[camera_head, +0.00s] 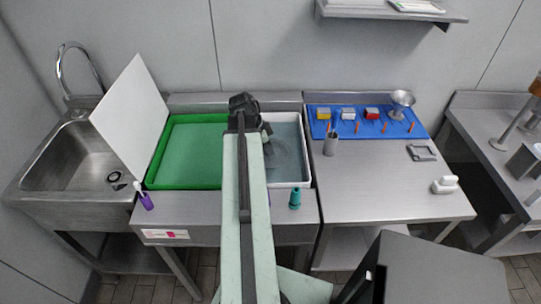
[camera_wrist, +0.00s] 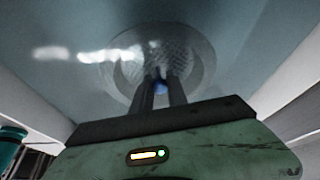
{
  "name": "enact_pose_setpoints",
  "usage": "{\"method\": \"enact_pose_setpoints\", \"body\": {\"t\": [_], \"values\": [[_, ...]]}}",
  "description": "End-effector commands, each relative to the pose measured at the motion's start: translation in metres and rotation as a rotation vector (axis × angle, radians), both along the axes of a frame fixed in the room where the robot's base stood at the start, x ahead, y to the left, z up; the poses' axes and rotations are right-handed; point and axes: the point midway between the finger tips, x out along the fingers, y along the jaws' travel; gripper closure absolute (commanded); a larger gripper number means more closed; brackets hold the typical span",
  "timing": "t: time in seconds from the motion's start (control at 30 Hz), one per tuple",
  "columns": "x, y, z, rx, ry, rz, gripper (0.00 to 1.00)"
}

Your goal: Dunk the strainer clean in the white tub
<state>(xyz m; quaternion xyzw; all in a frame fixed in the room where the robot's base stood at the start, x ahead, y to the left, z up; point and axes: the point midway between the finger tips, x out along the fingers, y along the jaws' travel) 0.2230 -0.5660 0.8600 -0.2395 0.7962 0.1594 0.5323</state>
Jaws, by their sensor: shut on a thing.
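The white tub (camera_head: 308,172) stands in the counter right of the green tub and holds bluish water. My gripper (camera_head: 266,131) is over the tub, partly hidden by my arm in the head view. In the wrist view my gripper (camera_wrist: 160,84) is shut, with a small blue part, seemingly the strainer's handle, between its fingers. The round mesh strainer (camera_wrist: 158,50) lies beyond the fingertips, looking pale and blurred, seemingly under the water. In the head view the strainer (camera_head: 284,153) shows only faintly in the tub. Its cleanness cannot be told.
A green tub (camera_head: 151,166) and a leaning white board (camera_head: 131,120) are at left, beside a sink (camera_head: 70,160). A purple bottle (camera_head: 145,199) and teal bottle (camera_head: 295,199) stand at the front edge.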

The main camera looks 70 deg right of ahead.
Motion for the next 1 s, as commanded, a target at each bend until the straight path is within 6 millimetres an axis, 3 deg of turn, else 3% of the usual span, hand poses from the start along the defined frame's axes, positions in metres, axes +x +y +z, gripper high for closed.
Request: {"method": "enact_pose_setpoints", "body": {"t": [0.1, 1.0], "values": [[0.000, 0.000, 0.017, 0.000, 0.000, 0.000, 1.00], [0.000, 0.000, 0.100, 0.000, 0.000, 0.000, 1.00]]}}
